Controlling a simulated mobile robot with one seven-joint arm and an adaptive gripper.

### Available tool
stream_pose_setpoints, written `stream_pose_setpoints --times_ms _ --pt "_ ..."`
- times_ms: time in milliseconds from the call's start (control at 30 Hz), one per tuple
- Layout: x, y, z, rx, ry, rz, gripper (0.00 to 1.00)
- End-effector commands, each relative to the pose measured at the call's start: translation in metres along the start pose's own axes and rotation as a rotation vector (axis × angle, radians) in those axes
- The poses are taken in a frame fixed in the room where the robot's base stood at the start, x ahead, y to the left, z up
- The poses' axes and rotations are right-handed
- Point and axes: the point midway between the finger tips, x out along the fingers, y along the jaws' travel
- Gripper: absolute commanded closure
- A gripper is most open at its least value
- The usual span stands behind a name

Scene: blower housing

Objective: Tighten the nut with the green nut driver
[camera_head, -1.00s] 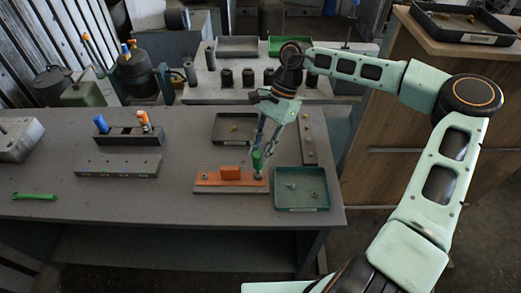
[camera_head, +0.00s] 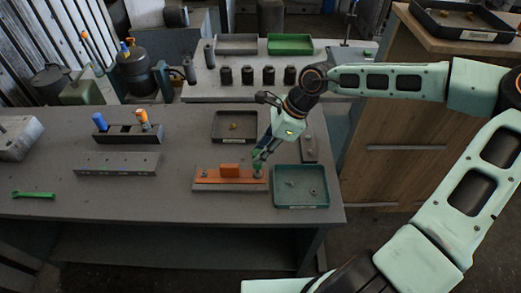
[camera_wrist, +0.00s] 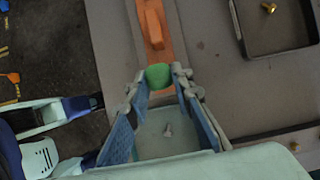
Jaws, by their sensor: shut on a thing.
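My gripper (camera_head: 265,152) is shut on the green nut driver (camera_wrist: 159,75), whose rounded handle end shows between the fingertips in the wrist view. In the head view the green driver (camera_head: 257,157) stands over the right end of the orange blower housing part (camera_head: 210,175) on its grey base. The nut is hidden under the driver and my fingers. I cannot tell how the driver sits on it. The orange part also shows in the wrist view (camera_wrist: 153,25), beyond the driver.
A green tray (camera_head: 301,205) with small metal parts stands just right of the orange part. A dark tray (camera_head: 215,136) with brass pieces lies behind. A rack (camera_head: 128,138) with blue and orange tools, a grey bar (camera_head: 88,170) and a green wrench (camera_head: 35,195) lie left.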

Motion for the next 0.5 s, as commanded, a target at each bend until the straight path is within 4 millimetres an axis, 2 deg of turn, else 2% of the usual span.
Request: stream_pose_setpoints --times_ms 33,67,233,500 --pt "-0.0001 -0.0003 0.0005 -0.001 -0.001 0.0 1.0" --pt "-0.0001 -0.0003 0.0006 -0.001 -0.001 0.0 0.82" --pt "-0.0001 -0.0003 0.0006 -0.002 -0.001 0.001 1.0" --pt "-0.002 -0.0005 0.0016 -0.003 -0.001 0.001 1.0"
